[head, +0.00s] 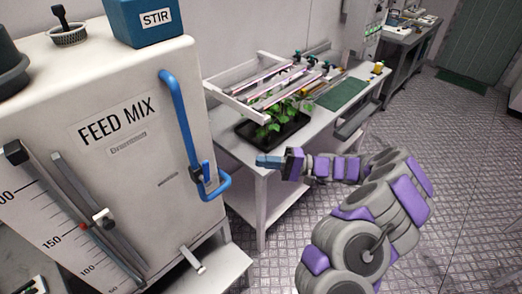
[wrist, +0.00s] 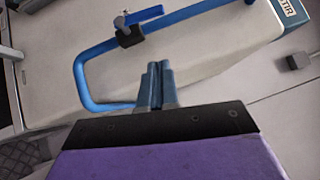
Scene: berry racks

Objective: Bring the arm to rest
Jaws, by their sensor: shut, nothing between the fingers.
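My gripper (head: 268,161) is in the middle of the head view, at the end of my grey and purple arm, which reaches in from the lower right. Its blue fingers are shut and empty. In the wrist view my gripper (wrist: 158,72) shows its two fingers together, pointing at the side of the feed mix tank. In the head view the gripper appears in front of the table edge, near a black tray of green plants (head: 274,132). I cannot tell the exact gap.
The white FEED MIX tank (head: 95,85) with a bent blue pipe (head: 182,125) stands at the left; the pipe also shows in the wrist view (wrist: 82,85). A white table (head: 236,152) holds a rack (head: 240,98) and a green mat (head: 341,93). Open metal floor (head: 455,140) lies right.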

